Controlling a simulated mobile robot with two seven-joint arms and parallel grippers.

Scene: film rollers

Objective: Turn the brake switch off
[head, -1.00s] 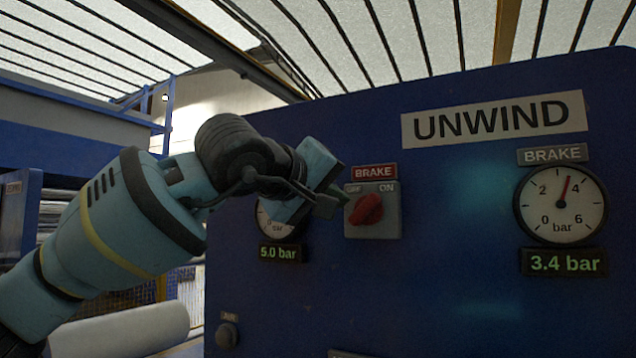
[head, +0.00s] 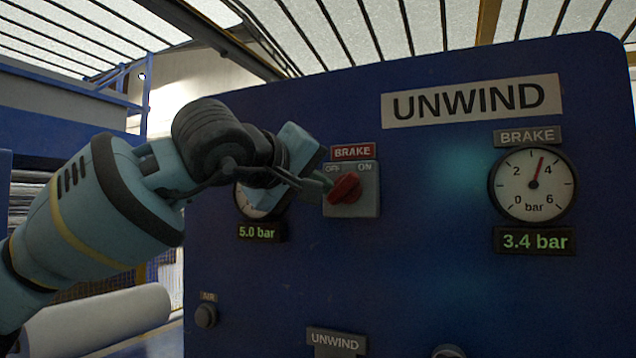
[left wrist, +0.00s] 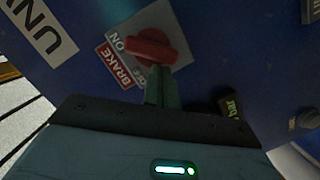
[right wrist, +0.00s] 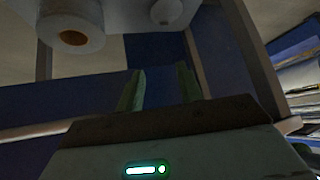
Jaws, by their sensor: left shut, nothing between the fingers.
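The brake switch is a red knob (head: 345,188) on a grey plate (head: 368,205) marked OFF at left and ON at right, under a red BRAKE label (head: 353,152). The knob is tilted, one end toward ON. It also shows in the left wrist view (left wrist: 150,52). My left gripper (head: 324,181) is shut and empty, its tips at the knob's OFF side; whether they touch it I cannot tell. The fingertips (left wrist: 160,74) overlap the knob's edge in the left wrist view. My right gripper (right wrist: 160,78) is open and empty, away from the panel.
The blue panel (head: 420,270) carries a brake gauge (head: 533,184) reading 3.4 bar. A second gauge (head: 252,203), 5.0 bar, is partly hidden behind my left gripper. An AIR knob (head: 205,315) sits lower left. A white roll (right wrist: 72,25) shows in the right wrist view.

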